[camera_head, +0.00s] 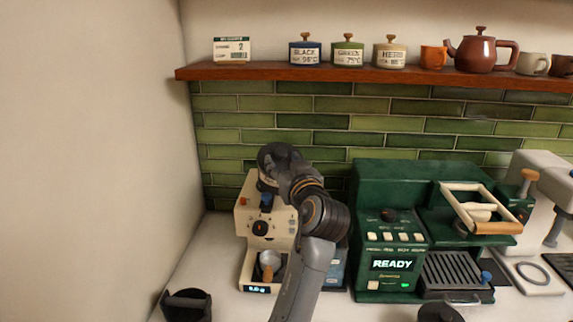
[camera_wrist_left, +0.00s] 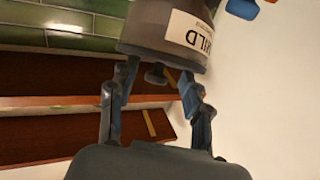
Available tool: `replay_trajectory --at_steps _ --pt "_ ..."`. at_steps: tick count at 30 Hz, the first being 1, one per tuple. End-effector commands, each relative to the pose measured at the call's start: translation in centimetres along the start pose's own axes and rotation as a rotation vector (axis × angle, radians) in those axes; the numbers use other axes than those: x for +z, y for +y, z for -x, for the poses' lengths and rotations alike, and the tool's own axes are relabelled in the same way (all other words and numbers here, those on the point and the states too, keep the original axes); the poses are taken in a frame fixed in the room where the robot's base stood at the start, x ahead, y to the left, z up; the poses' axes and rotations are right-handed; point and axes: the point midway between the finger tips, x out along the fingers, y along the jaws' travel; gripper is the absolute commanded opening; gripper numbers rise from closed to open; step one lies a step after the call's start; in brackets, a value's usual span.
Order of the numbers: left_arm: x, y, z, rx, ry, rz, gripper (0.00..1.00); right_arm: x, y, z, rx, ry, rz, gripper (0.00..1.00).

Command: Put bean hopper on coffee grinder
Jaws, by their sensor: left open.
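The cream coffee grinder (camera_head: 256,228) stands on the counter at the left of the machines in the head view. My left arm reaches up in front of it and hides part of its top and right side. The bean hopper (camera_wrist_left: 150,42), dark grey with a white label reading MILD, appears upside down in the left wrist view. The hopper is at the grinder's top; whether it is fully seated is hidden. My left gripper (camera_wrist_left: 160,80) is open, its fingers on either side of the hopper's small lid knob (camera_wrist_left: 156,74). My right gripper is out of view.
A green coffee machine (camera_head: 372,238) with a READY display stands to the right, and a white machine (camera_head: 550,175) beyond it. A wooden shelf (camera_head: 390,76) above holds canisters, cups and a teapot. A black item (camera_head: 187,304) sits at the counter's front left. The left wall is close.

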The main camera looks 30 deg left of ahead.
Motion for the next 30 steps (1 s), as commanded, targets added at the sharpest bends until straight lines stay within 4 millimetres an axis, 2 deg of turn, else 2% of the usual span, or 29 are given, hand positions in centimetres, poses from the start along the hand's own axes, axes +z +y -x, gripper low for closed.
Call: replay_trajectory --at_steps 1,6,8,14,25,30 --pt "0.6 0.0 -0.1 -0.002 -0.013 -0.003 0.49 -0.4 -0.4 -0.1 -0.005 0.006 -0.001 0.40" --pt "0.6 0.0 -0.1 -0.003 -0.014 -0.004 0.49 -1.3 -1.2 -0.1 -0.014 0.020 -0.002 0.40" --pt "0.6 -0.1 -0.1 -0.003 -0.014 -0.004 0.59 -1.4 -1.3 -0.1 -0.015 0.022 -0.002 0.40" --pt "0.7 0.0 -0.1 -0.003 -0.014 -0.004 1.00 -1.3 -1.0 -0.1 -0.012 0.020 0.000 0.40" --pt "0.1 0.0 -0.1 -0.002 -0.004 -0.001 1.00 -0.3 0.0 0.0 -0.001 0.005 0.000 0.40" --pt "-1.9 0.0 0.0 -0.002 -0.002 0.003 1.00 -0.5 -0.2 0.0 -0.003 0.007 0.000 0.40"
